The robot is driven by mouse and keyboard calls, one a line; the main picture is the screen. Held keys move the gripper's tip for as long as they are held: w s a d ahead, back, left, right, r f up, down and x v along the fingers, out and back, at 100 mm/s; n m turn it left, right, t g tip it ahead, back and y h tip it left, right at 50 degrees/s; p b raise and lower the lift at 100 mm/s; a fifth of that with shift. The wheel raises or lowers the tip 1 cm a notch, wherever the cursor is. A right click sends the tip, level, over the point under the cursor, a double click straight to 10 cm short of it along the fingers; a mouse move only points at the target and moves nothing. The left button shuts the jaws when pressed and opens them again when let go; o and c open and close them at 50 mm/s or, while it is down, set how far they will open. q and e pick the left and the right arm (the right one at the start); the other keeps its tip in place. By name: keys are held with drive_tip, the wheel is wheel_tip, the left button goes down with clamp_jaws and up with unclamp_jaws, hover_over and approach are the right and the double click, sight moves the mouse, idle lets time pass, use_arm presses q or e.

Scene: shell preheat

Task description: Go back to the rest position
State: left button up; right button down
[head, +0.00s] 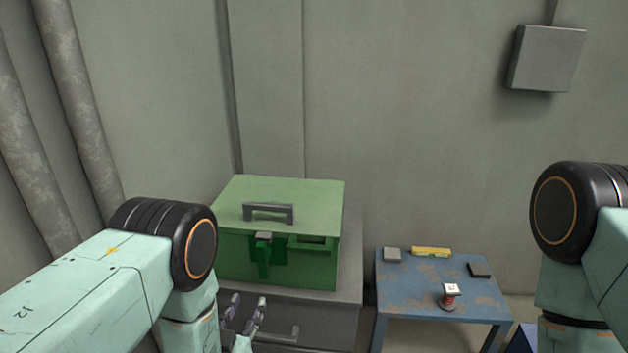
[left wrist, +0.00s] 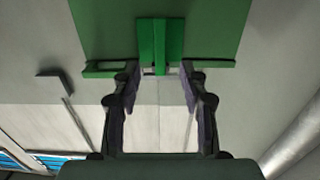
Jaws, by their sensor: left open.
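My left gripper (head: 244,312) is open and empty. It is low in the head view, in front of and below the green box (head: 315,268). The left wrist view shows its two fingers (left wrist: 160,78) spread apart, with the box's green latch (left wrist: 153,45) beyond them. I cannot tell whether the fingertips touch the box. The box has a dark handle (head: 268,212) on its lid, and the lid looks shut. My right arm is at the right edge of the head view; its gripper is out of view.
The box stands on a grey cabinet (head: 345,290). To its right, a worn blue table (head: 415,290) holds a red and white object (head: 450,296), a yellow item (head: 431,252) and two small blocks. Pipes (head: 75,110) run along the left wall. A grey wall box (head: 546,58) hangs upper right.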

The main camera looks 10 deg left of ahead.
use_arm(q)
drive_tip(key=s+a+f+g, duration=0.2)
drive_tip(key=s+f+g, duration=0.7)
drive_tip(key=s+f, duration=0.4)
drive_tip(key=s+r+g, duration=0.2)
drive_tip(key=s+g, duration=0.2)
drive_tip(key=s, duration=0.7)
drive_tip(key=s+a+r+g+p, duration=0.1)
drive_tip(key=s+r+g, duration=0.2)
drive_tip(key=s, duration=0.8)
drive_tip(key=shift+s+n+g, duration=0.15)
drive_tip(key=shift+n+g, duration=0.15)
drive_tip(key=shift+g, duration=0.5)
drive_tip(key=shift+a+r, duration=0.1)
